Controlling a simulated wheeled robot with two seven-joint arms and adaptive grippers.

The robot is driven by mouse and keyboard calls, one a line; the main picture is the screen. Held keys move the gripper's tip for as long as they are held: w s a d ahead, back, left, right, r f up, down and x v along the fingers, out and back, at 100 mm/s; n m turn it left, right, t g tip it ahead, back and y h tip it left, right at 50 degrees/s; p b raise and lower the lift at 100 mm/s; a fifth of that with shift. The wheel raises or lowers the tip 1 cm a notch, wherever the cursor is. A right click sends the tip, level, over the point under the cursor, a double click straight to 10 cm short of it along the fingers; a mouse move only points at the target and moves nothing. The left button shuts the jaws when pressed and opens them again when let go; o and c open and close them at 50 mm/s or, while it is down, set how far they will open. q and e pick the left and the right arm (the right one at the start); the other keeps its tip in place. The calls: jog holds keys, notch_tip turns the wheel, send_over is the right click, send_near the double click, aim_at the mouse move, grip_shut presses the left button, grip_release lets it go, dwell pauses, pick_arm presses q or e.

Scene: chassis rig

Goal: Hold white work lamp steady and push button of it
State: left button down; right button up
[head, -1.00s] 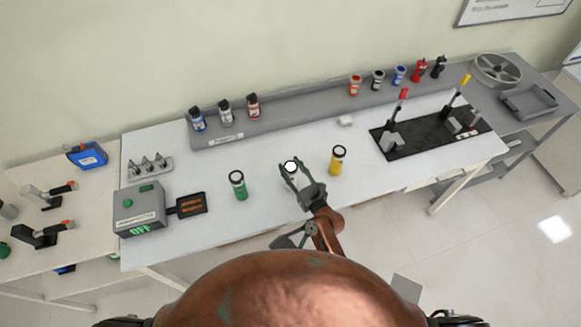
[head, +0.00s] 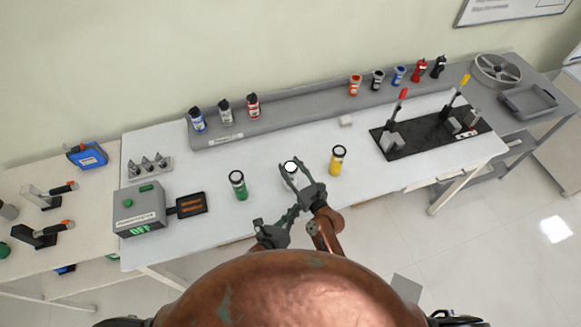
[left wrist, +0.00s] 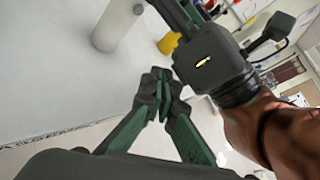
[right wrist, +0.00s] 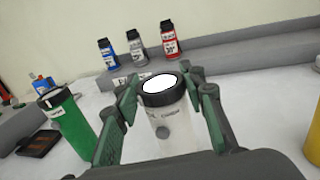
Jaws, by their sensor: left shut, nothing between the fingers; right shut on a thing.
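The white work lamp (head: 291,168) stands upright on the table between a green lamp and a yellow lamp. In the right wrist view its pale body (right wrist: 176,138) has a dark collar, a bright white top and a round grey button (right wrist: 162,132) on the side facing me. My right gripper (head: 294,173) is shut on the lamp, one finger on each side. My left gripper (head: 294,211) is shut and empty, near the table's front edge beside the right gripper. In the left wrist view its closed fingertips (left wrist: 161,84) are apart from the lamp (left wrist: 118,24).
The green lamp (head: 239,186) stands left and the yellow lamp (head: 338,160) right. A grey box reading OFF (head: 139,210) is at the far left. Bottles line the back shelf (head: 300,114). My right arm is close beside the left gripper.

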pick_arm(q)
jog(key=w+a, duration=0.2)
jog(key=w, duration=0.6)
jog(key=shift+w, duration=0.3)
jog(key=shift+w, duration=0.15)
dwell(1.2)
jog(key=shift+w, duration=0.3)
jog(key=shift+s, duration=0.45)
jog(key=shift+s+d, duration=0.1)
jog(key=shift+s+d, duration=0.2)
jog(key=shift+s, duration=0.75)
jog(key=shift+s+d, duration=0.2)
jog(key=shift+s, duration=0.75)
jog(key=shift+s+d, duration=0.2)
jog(key=shift+s, duration=0.75)
